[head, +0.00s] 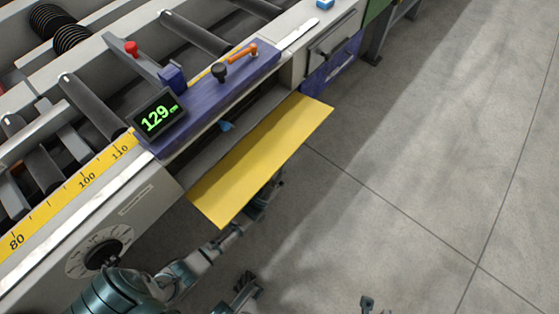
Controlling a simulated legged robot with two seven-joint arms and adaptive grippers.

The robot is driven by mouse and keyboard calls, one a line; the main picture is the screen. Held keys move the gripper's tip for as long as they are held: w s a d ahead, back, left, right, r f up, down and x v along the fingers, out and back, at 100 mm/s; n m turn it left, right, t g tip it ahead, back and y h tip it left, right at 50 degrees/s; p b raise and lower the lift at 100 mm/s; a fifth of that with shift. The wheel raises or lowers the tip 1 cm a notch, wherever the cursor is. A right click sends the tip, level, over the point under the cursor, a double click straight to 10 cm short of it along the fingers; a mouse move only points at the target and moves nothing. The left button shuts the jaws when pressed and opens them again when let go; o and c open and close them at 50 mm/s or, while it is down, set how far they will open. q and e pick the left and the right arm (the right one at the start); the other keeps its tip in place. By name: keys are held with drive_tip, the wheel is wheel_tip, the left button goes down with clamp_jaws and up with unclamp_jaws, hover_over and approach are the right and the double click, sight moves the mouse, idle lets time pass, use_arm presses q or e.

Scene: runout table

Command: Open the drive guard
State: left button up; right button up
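The drive guard appears to be the yellow panel (262,160) on the front of the machine. It stands out from the machine's side over the floor, with a dark recess (215,143) showing behind it. A small blue piece (227,126) shows in that recess. My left arm comes in from the lower left, and my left gripper (268,193) is at the panel's outer edge, partly hidden beneath it. I cannot tell whether its fingers touch the panel or how far apart they are. Small dark parts show at the bottom edge, perhaps of my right gripper (368,303); its fingers are unclear.
Above the recess is a purple panel (195,118) with a display (157,118) reading 129, a black knob (219,72) and an orange lever (243,54). A dial (100,253) sits at the lower left. Rollers (95,108) fill the upper left. The floor (430,160) at right is clear.

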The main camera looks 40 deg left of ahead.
idle(0.3)
use_arm(q)
drive_tip(key=shift+s+f, duration=0.15)
drive_tip(key=shift+f, duration=0.05)
drive_tip(key=v, duration=1.1)
drive_tip(key=shift+s+f, duration=0.2)
drive_tip(key=shift+f, duration=0.05)
